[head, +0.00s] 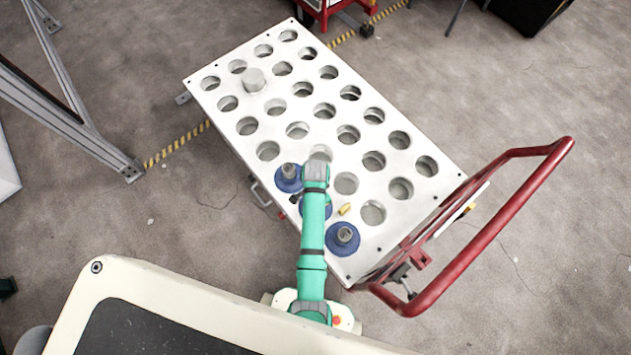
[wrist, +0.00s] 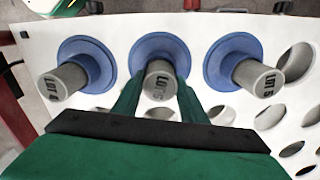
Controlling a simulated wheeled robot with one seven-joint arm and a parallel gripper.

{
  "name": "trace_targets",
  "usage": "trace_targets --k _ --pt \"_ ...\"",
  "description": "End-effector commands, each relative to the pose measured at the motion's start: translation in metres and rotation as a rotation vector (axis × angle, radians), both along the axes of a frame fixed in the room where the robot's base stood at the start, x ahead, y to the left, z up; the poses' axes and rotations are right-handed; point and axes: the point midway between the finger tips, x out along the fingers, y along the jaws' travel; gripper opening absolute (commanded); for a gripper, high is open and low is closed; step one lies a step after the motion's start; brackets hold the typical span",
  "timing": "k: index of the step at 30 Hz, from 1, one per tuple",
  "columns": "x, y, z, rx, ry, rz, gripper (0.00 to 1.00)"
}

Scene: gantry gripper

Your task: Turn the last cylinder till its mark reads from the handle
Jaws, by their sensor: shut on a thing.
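Three grey cylinders with blue flanges sit in a row on the white perforated plate (head: 225,107). In the wrist view they are the left cylinder (wrist: 64,80), the middle cylinder (wrist: 158,82) and the right cylinder (wrist: 252,76). My gripper (wrist: 158,90) is shut on the middle one, a green finger at each side. Dark marks show on all three; the left and right marks are tilted, and the middle one is too small to read surely. In the head view my green arm hides most of the middle cylinder. The red handle (head: 515,205) is at the cart's right end.
A pale cylinder (head: 254,78) stands on the far left part of the plate. A small yellow object (head: 345,209) lies near my arm. Many holes (head: 373,160) are open. A metal frame (head: 70,125) stands at the left. Open floor (head: 560,290) lies at the right.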

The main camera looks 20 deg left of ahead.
Motion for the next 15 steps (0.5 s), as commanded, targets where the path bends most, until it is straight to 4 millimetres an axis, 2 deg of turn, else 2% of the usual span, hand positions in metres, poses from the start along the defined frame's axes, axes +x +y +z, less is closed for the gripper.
trace_targets --k 5,6,9,15 --pt "0.0006 0.0002 0.0005 0.000 -0.001 0.006 0.02" --pt "0.0006 0.0002 0.0005 0.000 -0.001 0.006 0.41" --pt "0.0006 0.0002 0.0005 0.000 -0.001 0.005 0.60" --pt "0.0002 0.0001 0.0002 0.000 0.000 0.005 0.60"
